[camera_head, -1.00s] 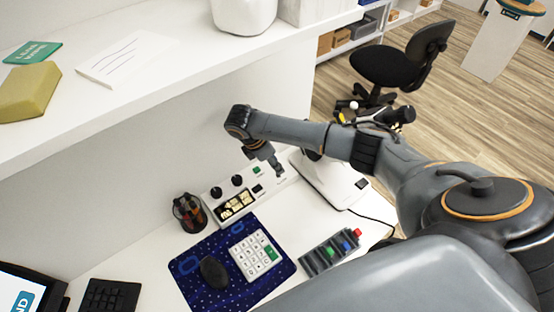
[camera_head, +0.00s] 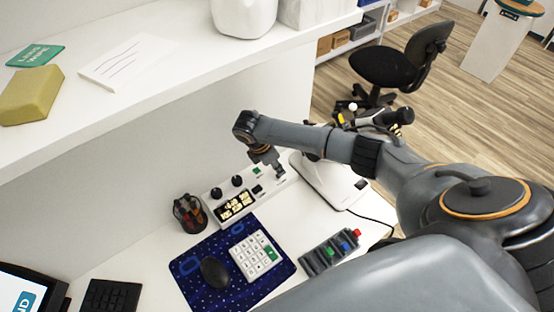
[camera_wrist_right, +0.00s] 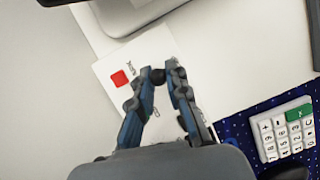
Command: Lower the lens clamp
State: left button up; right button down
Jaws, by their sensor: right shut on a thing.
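My right gripper (camera_head: 279,172) reaches down to the right end of a white control box (camera_head: 270,188) on the desk. In the right wrist view its fingers (camera_wrist_right: 159,73) close together on a small black knob or lever (camera_wrist_right: 158,77), beside a red square (camera_wrist_right: 120,78) on the box's white face (camera_wrist_right: 108,66). The fingers hide most of this part. I cannot read the small marking by it, so I cannot tell if it is the lens clamp. My left gripper is not in view.
A white device base (camera_head: 328,184) stands close to the right of the gripper. A pen cup (camera_head: 189,213), blue mat (camera_head: 205,285), keypad (camera_head: 254,256), mouse (camera_head: 214,272) and button strip (camera_head: 328,252) lie nearby. A shelf (camera_head: 150,85) overhangs at the left.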

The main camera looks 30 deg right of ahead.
jog(key=shift+d+r+y+p, duration=0.15)
jog(key=shift+d+y+p, duration=0.2)
jog(key=shift+y, duration=0.25)
jog(key=shift+d+y, duration=0.25)
jog(key=shift+y, duration=0.25)
jog(key=shift+w+d+f+y, duration=0.1)
jog(key=shift+d+f+y, duration=0.35)
jog(key=shift+y, duration=0.35)
jog(key=shift+r+y, duration=0.1)
jog(key=shift+y, duration=0.2)
jog(key=c, duration=1.3)
grip_release()
jog(key=shift+d, duration=0.1)
